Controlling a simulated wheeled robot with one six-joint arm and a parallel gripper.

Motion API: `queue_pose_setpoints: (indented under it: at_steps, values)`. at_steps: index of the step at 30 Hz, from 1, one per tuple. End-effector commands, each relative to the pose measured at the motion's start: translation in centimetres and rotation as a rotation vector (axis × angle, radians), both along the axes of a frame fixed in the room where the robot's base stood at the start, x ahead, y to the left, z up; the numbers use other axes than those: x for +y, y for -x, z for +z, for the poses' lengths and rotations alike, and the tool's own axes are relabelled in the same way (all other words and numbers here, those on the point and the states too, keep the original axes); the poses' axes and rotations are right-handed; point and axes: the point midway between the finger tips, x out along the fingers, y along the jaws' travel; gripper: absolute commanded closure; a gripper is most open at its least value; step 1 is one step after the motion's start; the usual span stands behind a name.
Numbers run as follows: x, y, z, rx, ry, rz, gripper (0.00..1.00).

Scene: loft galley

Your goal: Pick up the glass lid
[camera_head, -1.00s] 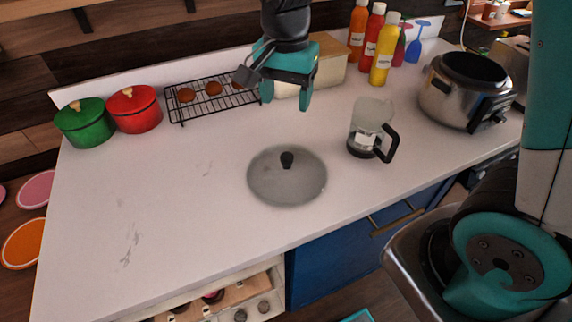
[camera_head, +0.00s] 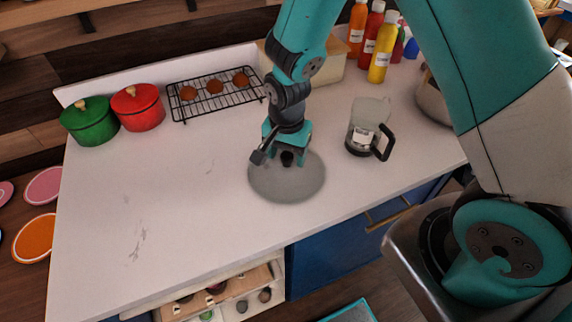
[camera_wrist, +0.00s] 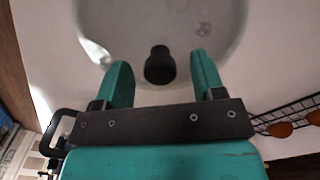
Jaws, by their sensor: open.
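The glass lid (camera_head: 287,188) is a round, greyish see-through disc lying flat on the white counter, with a black knob (camera_head: 287,158) at its middle. In the wrist view the lid (camera_wrist: 205,30) fills the top middle, and its knob (camera_wrist: 159,66) shows between the two teal fingers. My gripper (camera_head: 287,160) is over the lid, pointing down, with its fingers on either side of the knob in the head view. In the wrist view my gripper (camera_wrist: 160,82) is open, with a gap on both sides of the knob. Part of the lid's far side is hidden behind my gripper.
A glass jug (camera_head: 368,128) with a black handle stands close to the lid's right. A cooling rack (camera_head: 222,104), red pot (camera_head: 138,107) and green pot (camera_head: 90,122) are behind and left. Bottles (camera_head: 383,50) stand at the back right. The counter's left front is clear.

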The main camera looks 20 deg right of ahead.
Motion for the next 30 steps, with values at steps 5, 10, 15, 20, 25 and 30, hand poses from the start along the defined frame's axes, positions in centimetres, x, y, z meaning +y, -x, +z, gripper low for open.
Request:
queue_pose_setpoints:
  at_steps: [5,10,15,20,25,30]
  values:
    - [0.01,-0.01,-0.91,-0.001,0.000,0.000,0.37]
    - [0.00,-0.01,-0.92,-0.001,0.000,0.000,0.37]
    - [0.00,-0.01,-0.91,-0.001,0.000,0.000,0.76]
    - [0.00,-0.03,-0.87,-0.002,-0.001,0.000,0.86]
    - [0.01,-0.03,-0.82,-0.002,-0.001,0.000,0.86]
    - [0.02,-0.11,0.03,-0.004,-0.001,0.000,0.86]
